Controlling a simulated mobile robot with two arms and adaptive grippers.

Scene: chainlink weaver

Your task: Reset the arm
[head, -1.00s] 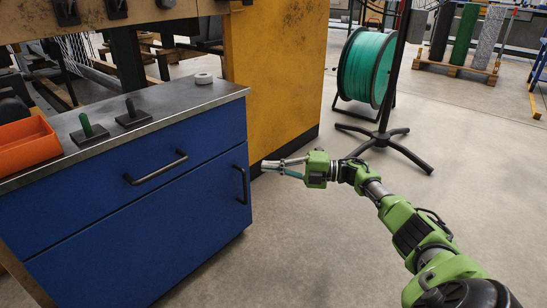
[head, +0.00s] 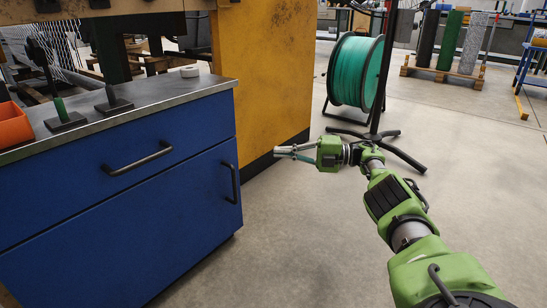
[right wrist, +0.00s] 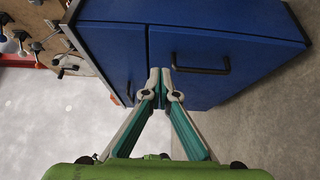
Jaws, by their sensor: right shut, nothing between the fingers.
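My right gripper (head: 277,153) is shut and empty. It hangs in the air to the right of the blue cabinet (head: 120,215), in front of the yellow panel. In the right wrist view its fingertips (right wrist: 160,76) meet, with the blue cabinet (right wrist: 240,28) beyond them. My right arm comes in from the lower right of the head view. My left gripper is in neither view.
The cabinet's steel top holds a white ring (head: 190,72), two dark-based pegs (head: 60,112) and an orange bin (head: 14,126). A green spool (head: 355,70) and a black stand (head: 376,134) are behind my arm.

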